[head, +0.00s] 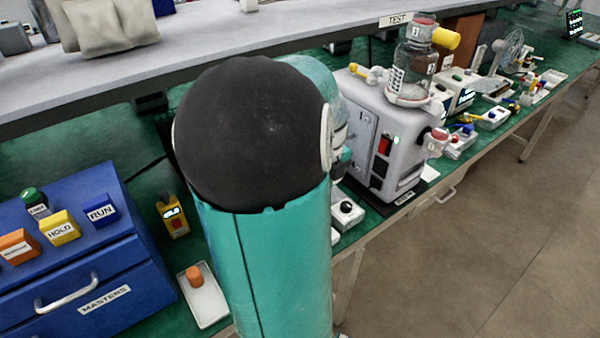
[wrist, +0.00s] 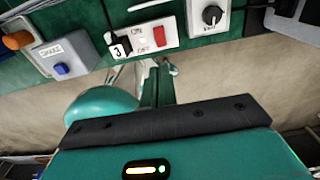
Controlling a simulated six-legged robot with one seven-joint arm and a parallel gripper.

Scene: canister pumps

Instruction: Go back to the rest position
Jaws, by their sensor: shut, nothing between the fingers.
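In the wrist view my gripper (wrist: 160,72) shows its two fingers together in the middle, shut with nothing between them. They extend from the dark bar across my teal hand. The fingertips show near the bench's front edge, below a white switch box (wrist: 153,38) with a red rocker and a black plug marked 3; I cannot tell the gap. In the head view my raised teal arm with its black cap fills the middle and hides part of the bench; the gripper is not visible there.
The green bench carries a blue drawer cabinet (head: 80,265), a grey pump machine (head: 375,140) with a glass canister (head: 410,72), and a white tray (head: 203,300) with an orange plug. A grey shelf (head: 230,35) overhangs it. The floor (head: 510,240) at the right is clear.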

